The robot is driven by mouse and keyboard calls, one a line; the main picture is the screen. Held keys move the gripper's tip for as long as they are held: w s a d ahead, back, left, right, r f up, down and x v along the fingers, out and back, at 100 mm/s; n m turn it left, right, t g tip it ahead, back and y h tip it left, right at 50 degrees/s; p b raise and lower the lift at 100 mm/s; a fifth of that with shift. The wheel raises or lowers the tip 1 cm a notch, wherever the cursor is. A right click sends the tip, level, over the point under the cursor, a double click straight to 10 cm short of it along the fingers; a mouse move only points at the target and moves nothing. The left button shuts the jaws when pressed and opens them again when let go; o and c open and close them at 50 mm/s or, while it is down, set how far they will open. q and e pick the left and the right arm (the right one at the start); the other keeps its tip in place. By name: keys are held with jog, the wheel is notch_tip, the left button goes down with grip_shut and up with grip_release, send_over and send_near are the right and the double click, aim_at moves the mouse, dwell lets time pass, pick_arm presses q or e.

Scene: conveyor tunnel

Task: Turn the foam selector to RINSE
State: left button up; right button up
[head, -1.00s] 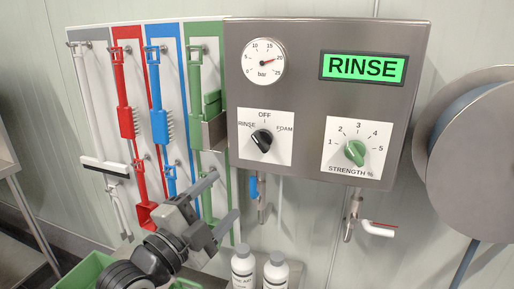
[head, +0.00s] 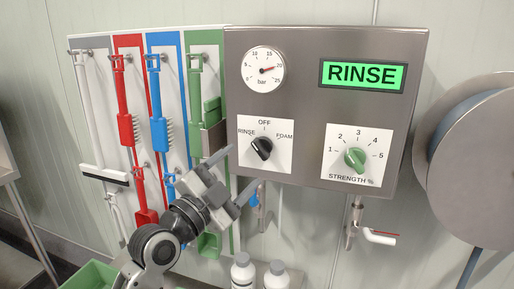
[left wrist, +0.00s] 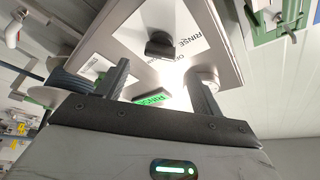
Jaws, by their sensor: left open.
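The foam selector (head: 262,149) is a black knob on a white plate marked RINSE, OFF and FOAM. Its bar slants toward the upper left, on the RINSE side. The green display (head: 362,74) reads RINSE. My left gripper (head: 243,168) is open and empty, just below and left of the knob, and seems apart from it. In the left wrist view the knob (left wrist: 160,46) shows beyond the gap between the open fingers (left wrist: 162,76), and the lit display (left wrist: 152,97) is also there. My right gripper is not in view.
The steel control box (head: 310,110) also carries a pressure gauge (head: 264,66) and a green strength knob (head: 355,157). Coloured tool boards hang at left. White bottles (head: 243,271) and a valve (head: 372,236) are below, and a hose reel (head: 475,165) is at right.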

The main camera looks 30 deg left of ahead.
aim_at(259, 152)
pick_arm(q)
jog(key=p+x, duration=0.1)
jog(key=x, duration=0.4)
jog(key=shift+w+r, duration=0.15)
jog(key=shift+w, duration=0.25)
jog(key=shift+w+d, duration=0.15)
jog(key=shift+w, duration=0.3)
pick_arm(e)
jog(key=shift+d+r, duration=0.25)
pick_arm(q)
jog(key=c, duration=1)
jog(key=shift+n+y, duration=0.3)
jog(key=shift+n, duration=0.6)
jog(key=n+t+y, duration=0.1)
jog(key=n+y, duration=0.1)
jog(key=n, duration=0.2)
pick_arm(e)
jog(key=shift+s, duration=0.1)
pick_arm(q)
jog(key=o, duration=1)
